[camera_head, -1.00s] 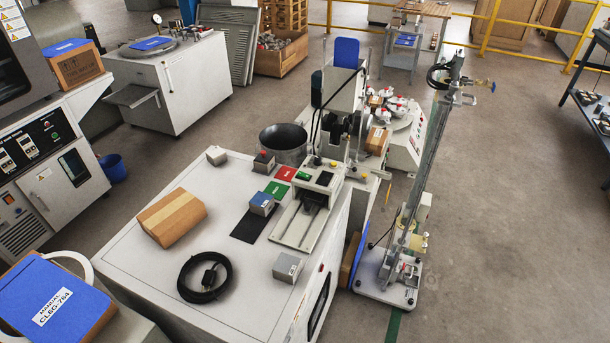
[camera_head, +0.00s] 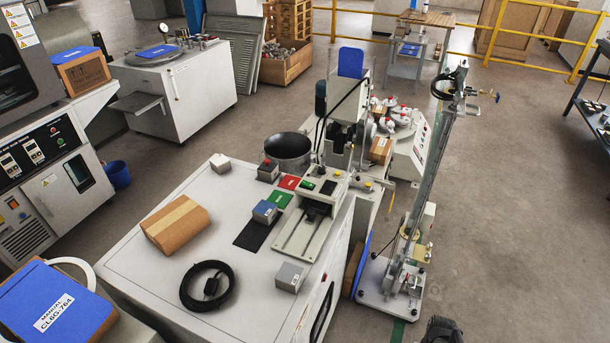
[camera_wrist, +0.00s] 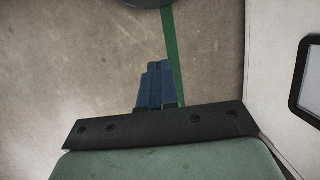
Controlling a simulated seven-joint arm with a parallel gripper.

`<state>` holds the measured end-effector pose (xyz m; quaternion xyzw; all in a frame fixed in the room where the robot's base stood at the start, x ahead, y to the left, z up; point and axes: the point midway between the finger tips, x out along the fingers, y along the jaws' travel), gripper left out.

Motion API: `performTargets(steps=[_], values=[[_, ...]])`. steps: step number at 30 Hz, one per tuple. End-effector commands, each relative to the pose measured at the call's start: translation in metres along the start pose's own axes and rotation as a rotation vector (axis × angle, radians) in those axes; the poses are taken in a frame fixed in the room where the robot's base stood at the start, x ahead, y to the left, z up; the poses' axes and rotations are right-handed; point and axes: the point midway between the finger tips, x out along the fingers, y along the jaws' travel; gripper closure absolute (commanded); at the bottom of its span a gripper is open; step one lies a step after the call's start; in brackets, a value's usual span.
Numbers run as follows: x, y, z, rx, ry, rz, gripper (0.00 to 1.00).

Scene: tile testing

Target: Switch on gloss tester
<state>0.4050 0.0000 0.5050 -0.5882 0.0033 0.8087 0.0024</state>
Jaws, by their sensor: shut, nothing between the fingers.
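No label in view names the gloss tester. A light grey bench-top device (camera_head: 293,236) with a dark slot and small coloured controls at its back end stands on the white cabinet (camera_head: 140,270) in the head view; it may be the tester. I cannot tell whether it is on. My gripper shows in the wrist view, its blue fingers (camera_wrist: 155,85) together and empty, over bare floor beside a white cabinet side. In the head view only a dark part of my arm shows at the bottom edge, right of the cabinet; the fingers are hidden there.
On the cabinet are a cardboard box (camera_head: 175,222), a coiled black cable (camera_head: 184,288), a grey box (camera_head: 290,277), a blue-topped box (camera_head: 264,211) and a red-buttoned box (camera_head: 268,171). A tall metal stand (camera_head: 412,210) rises right of it.

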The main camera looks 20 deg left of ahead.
Motion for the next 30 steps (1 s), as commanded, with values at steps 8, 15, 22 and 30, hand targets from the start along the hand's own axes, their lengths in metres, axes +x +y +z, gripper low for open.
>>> performTargets(steps=[8,15,22,30], values=[[-0.057,-0.005,-0.045,0.023,0.107,-0.002,1.0],[-0.107,-0.016,-0.08,0.072,0.187,-0.01,1.0],[-0.159,-0.035,-0.112,0.154,0.249,-0.03,1.0],[-0.223,-0.076,-0.148,0.307,0.298,-0.072,1.0]])
